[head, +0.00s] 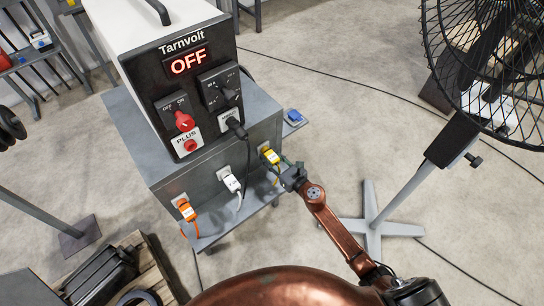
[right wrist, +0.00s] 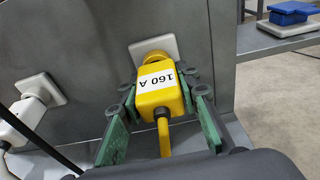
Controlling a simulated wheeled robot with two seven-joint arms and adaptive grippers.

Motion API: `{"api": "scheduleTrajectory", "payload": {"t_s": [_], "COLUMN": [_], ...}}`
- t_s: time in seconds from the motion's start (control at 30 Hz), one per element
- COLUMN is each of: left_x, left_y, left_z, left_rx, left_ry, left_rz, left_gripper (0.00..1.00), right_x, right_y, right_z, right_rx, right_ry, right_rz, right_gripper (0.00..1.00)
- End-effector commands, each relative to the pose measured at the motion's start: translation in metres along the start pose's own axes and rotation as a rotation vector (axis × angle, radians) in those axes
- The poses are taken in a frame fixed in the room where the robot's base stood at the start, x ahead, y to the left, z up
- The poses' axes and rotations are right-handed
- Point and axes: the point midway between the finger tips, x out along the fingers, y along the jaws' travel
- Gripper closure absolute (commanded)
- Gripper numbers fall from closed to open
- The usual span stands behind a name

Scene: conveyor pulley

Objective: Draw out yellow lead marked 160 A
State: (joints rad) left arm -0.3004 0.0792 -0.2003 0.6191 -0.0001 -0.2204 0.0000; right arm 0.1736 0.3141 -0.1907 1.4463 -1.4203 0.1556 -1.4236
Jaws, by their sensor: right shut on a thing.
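The yellow lead's plug (right wrist: 158,92) bears a white label reading 160 A, upside down in the right wrist view. It is at a pale square socket plate (right wrist: 154,50) on the grey cabinet's side, with a round yellow part against the plate. I cannot tell how deep it sits. Its yellow cable hangs from the near end. My right gripper (right wrist: 161,94) is shut on the plug, green fingers on both sides. In the head view the yellow plug (head: 270,155) shows beyond my right gripper (head: 283,168). My left gripper is not in view.
A white plug (head: 231,182) and an orange plug (head: 187,210) are in the same cabinet (head: 165,165). The welder (head: 165,45) on top reads OFF, with a red knob (head: 184,121). A fan (head: 490,70) stands right. A blue object (head: 293,116) lies behind the cabinet corner.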

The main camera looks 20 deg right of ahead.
Motion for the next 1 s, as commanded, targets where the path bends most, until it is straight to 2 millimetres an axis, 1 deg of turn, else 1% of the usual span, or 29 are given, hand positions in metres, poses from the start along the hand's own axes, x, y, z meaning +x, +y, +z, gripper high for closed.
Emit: {"api": "scheduleTrajectory", "payload": {"t_s": [0.03, 0.3, 0.67, 1.0], "left_x": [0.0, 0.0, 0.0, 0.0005], "left_y": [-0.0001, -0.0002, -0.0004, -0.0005], "left_z": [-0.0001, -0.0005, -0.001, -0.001], "left_rx": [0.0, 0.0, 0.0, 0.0], "left_ry": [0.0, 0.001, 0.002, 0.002], "left_rz": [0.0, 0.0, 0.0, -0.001], "left_gripper": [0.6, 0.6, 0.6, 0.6], "right_x": [-0.0001, -0.0001, -0.0005, -0.0049], "right_y": [-0.0003, -0.0004, -0.0006, -0.0006], "right_z": [0.0, 0.0001, 0.0002, -0.0008], "right_rx": [0.0, 0.0, 0.0, 0.0], "right_ry": [0.0, 0.0, -0.001, -0.001], "right_rz": [-0.001, -0.001, -0.001, -0.001], "right_gripper": [0.82, 1.0, 1.0, 1.0]}}
